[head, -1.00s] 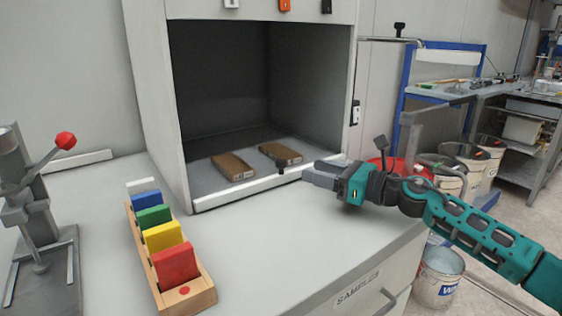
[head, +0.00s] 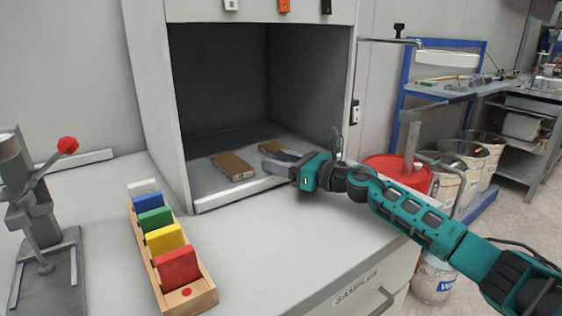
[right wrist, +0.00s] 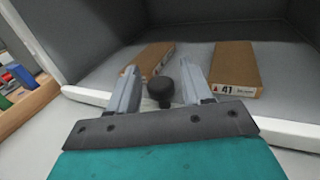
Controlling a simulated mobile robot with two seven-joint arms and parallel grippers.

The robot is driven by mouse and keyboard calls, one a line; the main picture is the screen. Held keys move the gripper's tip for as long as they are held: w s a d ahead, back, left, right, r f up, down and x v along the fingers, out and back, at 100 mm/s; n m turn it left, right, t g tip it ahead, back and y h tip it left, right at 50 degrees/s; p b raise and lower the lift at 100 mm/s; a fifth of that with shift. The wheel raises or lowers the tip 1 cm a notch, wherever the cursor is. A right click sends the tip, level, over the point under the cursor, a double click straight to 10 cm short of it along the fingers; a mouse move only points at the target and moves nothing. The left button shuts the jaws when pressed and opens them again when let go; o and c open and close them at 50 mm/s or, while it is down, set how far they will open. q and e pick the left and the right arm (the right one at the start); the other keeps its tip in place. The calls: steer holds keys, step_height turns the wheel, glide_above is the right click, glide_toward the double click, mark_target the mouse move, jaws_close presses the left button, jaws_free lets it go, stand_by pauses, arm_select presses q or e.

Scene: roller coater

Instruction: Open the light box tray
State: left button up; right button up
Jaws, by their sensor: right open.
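The light box (head: 150,100) stands open at the front, with a tray (head: 205,183) with a white front lip at its floor. In the right wrist view the tray's lip (right wrist: 285,130) runs across below two brown boxes. A black knob (right wrist: 160,92) at the tray's front shows between the fingers of my right gripper (right wrist: 160,88). The fingers are apart, one on each side of the knob; I see no clear contact. In the head view the right gripper (head: 277,160) is at the right part of the lip and hides the knob. My left gripper is not in view.
Two brown boxes (head: 232,166) lie on the tray, the right one (head: 272,146) partly behind my gripper. A wooden rack (head: 205,292) of coloured plates and a red-knobbed press (head: 40,210) stand at left. The counter (head: 270,255) before the box is clear.

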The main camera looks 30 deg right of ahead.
steer(key=shift+c, duration=0.3)
jaws_close()
